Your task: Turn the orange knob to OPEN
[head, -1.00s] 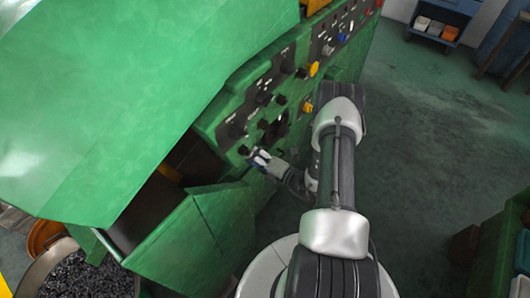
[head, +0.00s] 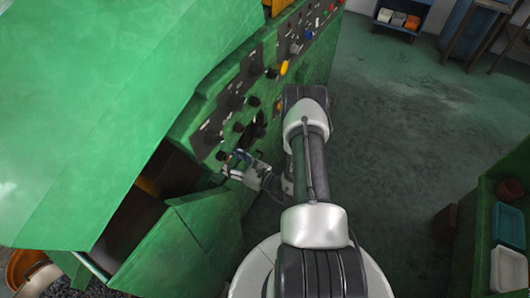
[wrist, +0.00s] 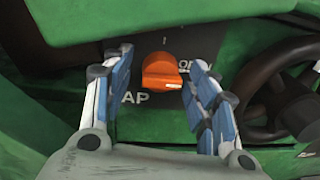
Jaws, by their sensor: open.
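The orange knob (wrist: 162,71) sits on a dark panel in the wrist view, with a white mark above it. Partly covered white letters, "AP" at lower left and "OP" at right, flank it. I cannot tell how far the fingertips are from the panel. In the head view my gripper (head: 235,160) is at the lower end of the machine's control panel (head: 208,134); the orange knob cannot be made out there.
A dark handwheel (wrist: 285,88) is close to the right finger in the wrist view. Several black knobs and a yellow knob (head: 284,68) line the panel. A green cabinet (head: 480,215) with bins stands at the right. The floor (head: 395,120) between is clear.

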